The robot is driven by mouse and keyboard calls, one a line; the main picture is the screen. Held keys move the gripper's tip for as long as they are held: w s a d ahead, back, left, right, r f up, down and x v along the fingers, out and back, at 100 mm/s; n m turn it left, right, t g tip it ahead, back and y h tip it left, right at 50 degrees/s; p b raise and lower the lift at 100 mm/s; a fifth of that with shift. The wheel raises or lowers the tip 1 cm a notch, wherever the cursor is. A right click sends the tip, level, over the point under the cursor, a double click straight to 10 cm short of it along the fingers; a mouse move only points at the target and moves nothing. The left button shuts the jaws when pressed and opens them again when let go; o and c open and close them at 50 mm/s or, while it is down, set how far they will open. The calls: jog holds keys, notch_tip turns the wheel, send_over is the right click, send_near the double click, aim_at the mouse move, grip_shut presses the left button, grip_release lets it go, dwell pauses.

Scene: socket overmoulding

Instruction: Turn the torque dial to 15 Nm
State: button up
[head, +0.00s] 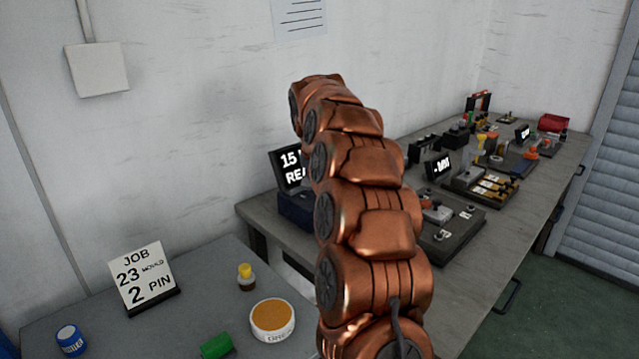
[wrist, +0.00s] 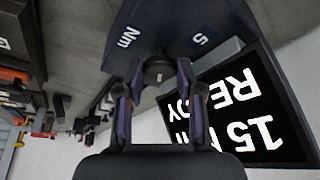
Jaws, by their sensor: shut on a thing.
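The torque dial (wrist: 157,74) is a dark round knob with a pale mark, on a dark blue box (wrist: 185,25) marked "Nm" and "5". My gripper (wrist: 158,66) is shut on the knob, one finger on each side. A black display (wrist: 248,95) beside it reads "15" and "READY", upside down in the wrist view; a finger partly covers the unit line. In the head view the display (head: 288,166) and box (head: 297,210) show on the bench left of my arm. There my arm hides the knob and gripper.
The grey bench (head: 232,208) carries several fixtures right of my arm, including a small display (head: 437,167) and a red item (head: 553,122). A nearer table (head: 215,290) holds a job card (head: 143,277), a yellow-capped bottle (head: 246,277) and a round tin (head: 272,320).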

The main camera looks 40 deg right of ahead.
jog(key=o, duration=1.2)
jog(key=shift+c, duration=0.2)
jog(key=v, duration=1.2)
jog(key=shift+s, duration=0.1)
